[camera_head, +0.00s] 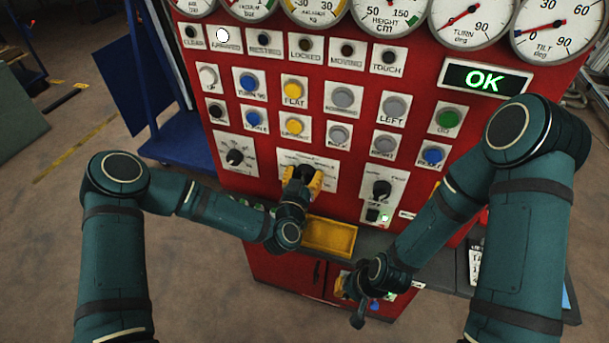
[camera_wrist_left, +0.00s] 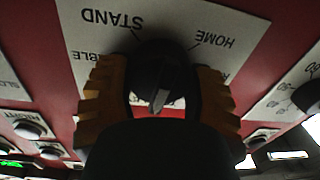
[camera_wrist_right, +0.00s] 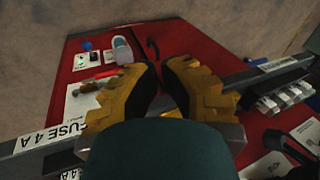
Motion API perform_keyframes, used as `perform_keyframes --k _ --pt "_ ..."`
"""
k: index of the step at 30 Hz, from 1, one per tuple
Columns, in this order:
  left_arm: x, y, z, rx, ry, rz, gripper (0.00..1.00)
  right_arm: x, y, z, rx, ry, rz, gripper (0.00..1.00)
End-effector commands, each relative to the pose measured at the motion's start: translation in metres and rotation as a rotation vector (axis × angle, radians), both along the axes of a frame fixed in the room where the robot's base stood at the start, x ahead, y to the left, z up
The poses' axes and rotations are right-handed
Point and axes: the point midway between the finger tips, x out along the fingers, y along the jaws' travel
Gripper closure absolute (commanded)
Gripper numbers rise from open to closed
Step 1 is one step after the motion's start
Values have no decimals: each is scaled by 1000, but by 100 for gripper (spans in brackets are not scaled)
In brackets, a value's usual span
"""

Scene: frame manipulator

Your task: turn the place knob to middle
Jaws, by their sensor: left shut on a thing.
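The place knob (camera_wrist_left: 160,62) is a dark round knob on a white label plate (camera_wrist_left: 85,30) with STAND, HOME and other partly hidden words. A light pointer mark (camera_wrist_left: 160,101) shows on the knob. My left gripper (camera_head: 302,178) is shut on the knob, with one yellow finger on each side; it also shows in the left wrist view (camera_wrist_left: 162,92). The gripper hides part of the plate and some words. My right gripper (camera_wrist_right: 160,72) is empty with its fingertips nearly together, low in front of the red cabinet, away from the knob.
A second dark knob (camera_head: 235,157) is left of the place knob and another (camera_head: 381,188) is to the right. Several coloured buttons sit above, with gauges at the top. A lit OK display (camera_head: 485,79) is at right. A yellow tray (camera_head: 329,237) is below the knob.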

Motion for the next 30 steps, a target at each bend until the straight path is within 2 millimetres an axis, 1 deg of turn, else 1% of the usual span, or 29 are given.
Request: perform_keyframes --k 8,18,24,30 --pt "-1 -3 -2 189 -63 -6 80 -3 1 -16 1 7 5 100" --pt "-2 -4 -4 456 -149 -6 81 -13 2 -45 6 29 22 100" --pt "-2 -3 -5 575 -186 -4 81 -17 3 -59 8 39 30 100" --pt "-2 -4 -4 650 -208 -6 81 -20 4 -68 10 46 36 100"
